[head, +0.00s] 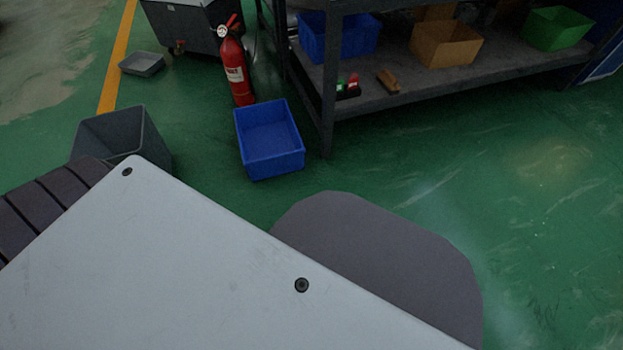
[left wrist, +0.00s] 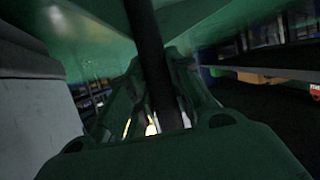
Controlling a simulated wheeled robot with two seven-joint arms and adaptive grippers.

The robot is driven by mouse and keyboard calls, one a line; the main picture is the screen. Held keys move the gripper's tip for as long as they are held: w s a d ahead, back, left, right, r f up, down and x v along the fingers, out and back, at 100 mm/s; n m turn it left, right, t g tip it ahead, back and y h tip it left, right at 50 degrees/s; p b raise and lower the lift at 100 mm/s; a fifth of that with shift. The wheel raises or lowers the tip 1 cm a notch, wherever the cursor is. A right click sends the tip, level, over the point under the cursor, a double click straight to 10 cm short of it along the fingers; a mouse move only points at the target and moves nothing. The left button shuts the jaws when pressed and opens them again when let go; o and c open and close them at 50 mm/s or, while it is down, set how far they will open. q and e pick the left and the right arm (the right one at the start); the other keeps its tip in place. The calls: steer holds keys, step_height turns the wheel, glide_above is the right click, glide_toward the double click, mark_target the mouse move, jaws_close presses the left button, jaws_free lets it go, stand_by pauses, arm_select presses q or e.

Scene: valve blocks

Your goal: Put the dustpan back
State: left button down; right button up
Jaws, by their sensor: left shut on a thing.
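My left gripper (left wrist: 160,88) shows in the left wrist view, its fingers closed around a dark, thin rod. The rod, which looks like the handle of the dustpan (left wrist: 146,32), runs from the top edge down between the fingers. The dustpan's pan cannot be made out in either view. Neither gripper shows in the head view, and my right gripper is in no view.
A grey bin (head: 120,133) and a blue crate (head: 268,140) stand on the green floor. A red fire extinguisher (head: 234,70) stands behind the crate, beside the shelf rack (head: 328,95). A shallow grey tray (head: 142,64) lies at far left. Floor at right is clear.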

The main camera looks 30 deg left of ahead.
arm_select(q)
steer(key=shift+w+f, duration=0.1)
steer(key=shift+f, duration=0.2)
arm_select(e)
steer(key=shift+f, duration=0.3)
arm_select(q)
steer(key=shift+f, duration=0.1)
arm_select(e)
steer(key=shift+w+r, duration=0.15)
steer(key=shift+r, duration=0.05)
arm_select(q)
steer(key=c, duration=1.3)
jaws_free()
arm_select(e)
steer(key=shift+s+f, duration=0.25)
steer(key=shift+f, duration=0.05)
arm_select(q)
steer(key=p+v, duration=0.4)
steer(key=v, duration=0.8)
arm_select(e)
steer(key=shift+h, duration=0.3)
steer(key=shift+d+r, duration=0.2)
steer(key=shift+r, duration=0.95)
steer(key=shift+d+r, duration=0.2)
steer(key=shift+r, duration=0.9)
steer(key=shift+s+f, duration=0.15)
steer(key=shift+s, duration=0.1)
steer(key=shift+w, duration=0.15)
